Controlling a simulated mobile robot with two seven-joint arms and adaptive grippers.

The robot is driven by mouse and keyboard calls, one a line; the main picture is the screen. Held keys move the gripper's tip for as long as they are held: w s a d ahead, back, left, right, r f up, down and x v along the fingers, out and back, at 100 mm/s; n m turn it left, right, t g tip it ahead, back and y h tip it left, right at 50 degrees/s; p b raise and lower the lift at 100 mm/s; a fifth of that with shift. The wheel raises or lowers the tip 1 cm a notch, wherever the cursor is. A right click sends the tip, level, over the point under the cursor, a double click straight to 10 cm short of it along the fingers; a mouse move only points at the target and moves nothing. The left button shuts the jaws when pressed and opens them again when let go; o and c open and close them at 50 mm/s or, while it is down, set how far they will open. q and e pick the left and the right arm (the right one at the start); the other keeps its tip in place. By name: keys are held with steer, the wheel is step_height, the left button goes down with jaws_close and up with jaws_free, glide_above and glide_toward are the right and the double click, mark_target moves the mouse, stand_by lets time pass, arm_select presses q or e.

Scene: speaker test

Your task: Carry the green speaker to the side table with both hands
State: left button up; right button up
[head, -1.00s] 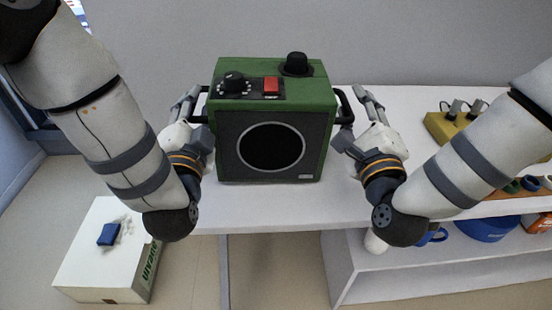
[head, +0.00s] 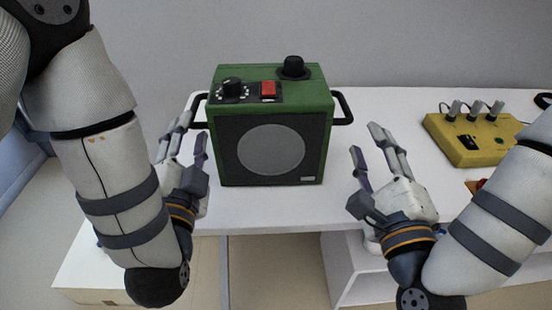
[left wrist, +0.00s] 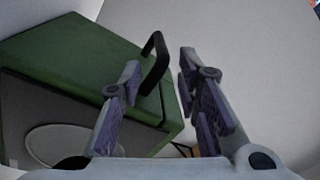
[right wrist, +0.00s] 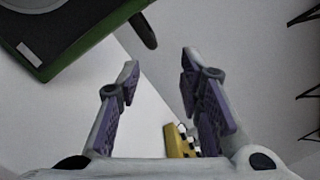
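The green speaker (head: 270,125) stands upright on the white table (head: 280,213). It has a grey front with a lighter round cone, a red switch, black knobs and a black handle on each side. My left gripper (head: 192,126) is open beside its left side, with the left handle (left wrist: 156,62) showing near and between the fingertips in the left wrist view; I see no grip on it. My right gripper (head: 364,138) is open and empty, apart from the right handle (head: 343,107) and nearer to me. I cannot tell which surface is the side table.
A yellow block (head: 462,145) with several grey-topped plugs stands on the white table at the right. A white box (head: 95,272) is on the floor at lower left, partly behind my left arm. A white shelf (head: 365,277) shows at lower right.

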steer(key=shift+s+d, duration=0.1)
steer(key=shift+s, duration=0.95)
steer(key=shift+f, duration=0.1)
